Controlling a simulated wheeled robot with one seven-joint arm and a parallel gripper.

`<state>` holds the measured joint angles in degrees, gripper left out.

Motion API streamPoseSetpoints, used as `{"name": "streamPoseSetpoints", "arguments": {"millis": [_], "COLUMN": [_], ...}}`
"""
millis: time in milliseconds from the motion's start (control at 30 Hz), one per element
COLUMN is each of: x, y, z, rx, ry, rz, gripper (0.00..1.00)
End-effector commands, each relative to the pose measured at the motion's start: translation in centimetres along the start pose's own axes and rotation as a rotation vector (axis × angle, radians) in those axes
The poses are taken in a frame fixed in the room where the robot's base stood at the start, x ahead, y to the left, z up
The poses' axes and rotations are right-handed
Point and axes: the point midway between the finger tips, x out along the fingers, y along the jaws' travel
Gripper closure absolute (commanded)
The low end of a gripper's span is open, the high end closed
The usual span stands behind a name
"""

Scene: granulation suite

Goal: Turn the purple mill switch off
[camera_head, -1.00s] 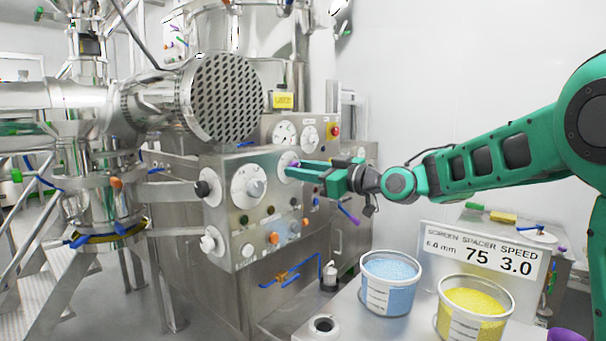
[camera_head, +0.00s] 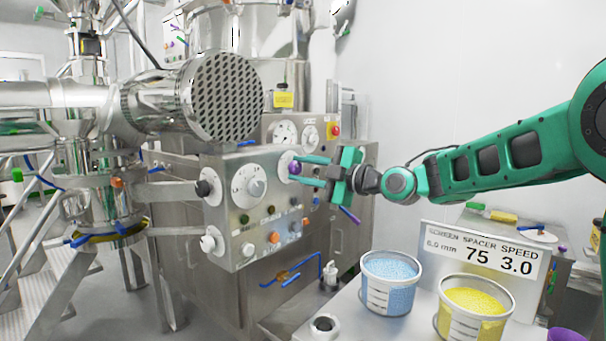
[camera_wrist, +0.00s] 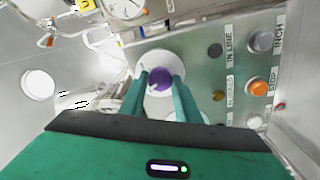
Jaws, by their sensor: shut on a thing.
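The purple mill switch (camera_head: 294,168) is a round knob on a white dial plate at the right side of the steel control panel (camera_head: 222,170). It also shows in the wrist view (camera_wrist: 160,79), with the white dial plate (camera_wrist: 151,64) around it. My gripper (camera_head: 300,170) reaches in from the right, with its two green fingers one above the other at the switch. In the wrist view my gripper (camera_wrist: 160,84) has one finger on each side of the purple knob and is shut on it. The fingers hide part of the dial, and I cannot read its marks.
A larger white dial (camera_head: 248,187) and small buttons share the panel. An orange STOP button (camera_wrist: 259,87) is right of the switch in the wrist view. A blue-filled tub (camera_head: 390,280) and a yellow-filled tub (camera_head: 474,308) stand below the arm beside a sign (camera_head: 484,256).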

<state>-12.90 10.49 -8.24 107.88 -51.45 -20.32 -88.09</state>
Motion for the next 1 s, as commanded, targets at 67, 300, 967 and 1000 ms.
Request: {"name": "streamPoseSetpoints", "arguments": {"millis": [67,300,967,1000], "x": [-0.1,-0.09,-0.07,-0.06], "y": [-0.19,-0.32,-0.62,-0.63], "z": [0.21,0.19,0.2,0.2], "rx": [-0.065,-0.246,-0.417,-0.417], "ry": [-0.004,-0.003,0.0,0.0], "rz": [-0.004,-0.006,-0.011,-0.011], "gripper": [0.93,0.93,0.93,0.93]}}
